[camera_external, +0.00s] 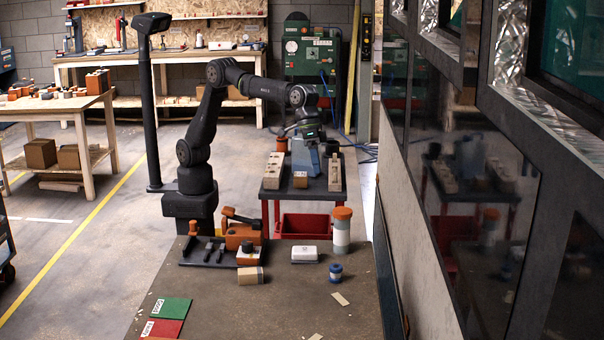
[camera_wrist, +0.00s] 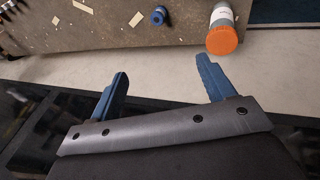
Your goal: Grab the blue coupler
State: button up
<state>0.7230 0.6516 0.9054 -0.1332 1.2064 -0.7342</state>
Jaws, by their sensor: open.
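The blue coupler (camera_external: 336,273) is a small blue cylinder with a pale band, standing on the brown bench top in the external view. It also shows in the wrist view (camera_wrist: 158,15) at the top middle, beyond my fingertips. My gripper (camera_wrist: 162,68) has its two blue fingers spread apart with nothing between them. The gripper is well away from the coupler. In the external view my arm reaches right, with its end above the red cart behind the bench; the fingers are hard to make out there.
A black tray (camera_external: 213,251) with orange parts is at the bench's back left. Green (camera_external: 171,310) and red plates lie at front left. Dark panels (camera_external: 460,180) line the right side.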

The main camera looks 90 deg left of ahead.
jog(key=shift+c, duration=0.9)
jog(key=m+g, duration=0.1)
jog(key=m, duration=1.4)
send_near(336, 266)
jog(key=x, duration=0.5)
jog(key=shift+w+d+f, duration=0.15)
jog(key=shift+w+f, duration=0.2)
jog(key=shift+s+x, duration=0.15)
jog(key=shift+x, duration=1.15)
jog(key=shift+s+x, duration=0.15)
jog(key=shift+x, duration=1.15)
jog(key=c, duration=1.1)
jog(key=shift+o, duration=0.2)
jog(key=shift+r, duration=0.1)
